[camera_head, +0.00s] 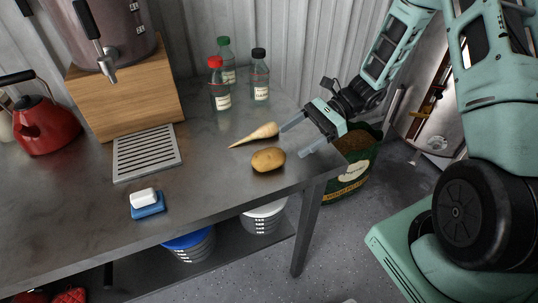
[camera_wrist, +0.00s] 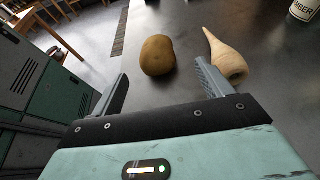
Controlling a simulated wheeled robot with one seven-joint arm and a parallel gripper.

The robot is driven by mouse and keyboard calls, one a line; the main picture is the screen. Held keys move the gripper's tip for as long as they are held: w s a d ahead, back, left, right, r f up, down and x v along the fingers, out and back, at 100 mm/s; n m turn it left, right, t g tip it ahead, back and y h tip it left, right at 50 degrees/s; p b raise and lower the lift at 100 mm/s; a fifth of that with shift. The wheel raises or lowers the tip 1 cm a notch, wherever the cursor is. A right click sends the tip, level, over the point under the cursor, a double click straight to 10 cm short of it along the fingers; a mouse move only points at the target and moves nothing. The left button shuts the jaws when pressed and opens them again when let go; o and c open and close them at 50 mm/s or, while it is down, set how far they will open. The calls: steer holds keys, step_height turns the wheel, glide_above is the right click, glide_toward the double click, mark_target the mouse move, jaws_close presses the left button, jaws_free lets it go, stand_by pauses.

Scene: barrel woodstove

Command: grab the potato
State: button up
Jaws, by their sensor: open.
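The potato (camera_head: 268,159) is brown and oval and lies on the grey metal table (camera_head: 215,205) near its right end. A pale parsnip (camera_head: 254,135) lies just behind it. My gripper (camera_head: 294,140) is open and empty at the table's right edge, to the right of the potato and apart from it. In the wrist view the potato (camera_wrist: 157,55) is ahead of my gripper (camera_wrist: 162,80), roughly between the lines of the two fingers. The parsnip (camera_wrist: 228,58) is just beyond the right finger there.
Several capped bottles (camera_head: 219,84) stand behind the parsnip. A metal drip grate (camera_head: 146,152), a white-and-blue sponge block (camera_head: 147,204) and a red kettle (camera_head: 45,125) are to the left. A green sack (camera_head: 347,187) stands on the floor by the table's right end.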

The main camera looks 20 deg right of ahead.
mark_target(274, 155)
steer(key=x, duration=0.2)
steer(key=p+x, duration=0.1)
steer(key=x, duration=0.2)
steer(key=p+x, duration=0.1)
steer(key=x, duration=0.1)
steer(key=shift+s+a+f, duration=0.25)
steer(key=shift+s+a, duration=0.05)
steer(key=c, duration=1.1)
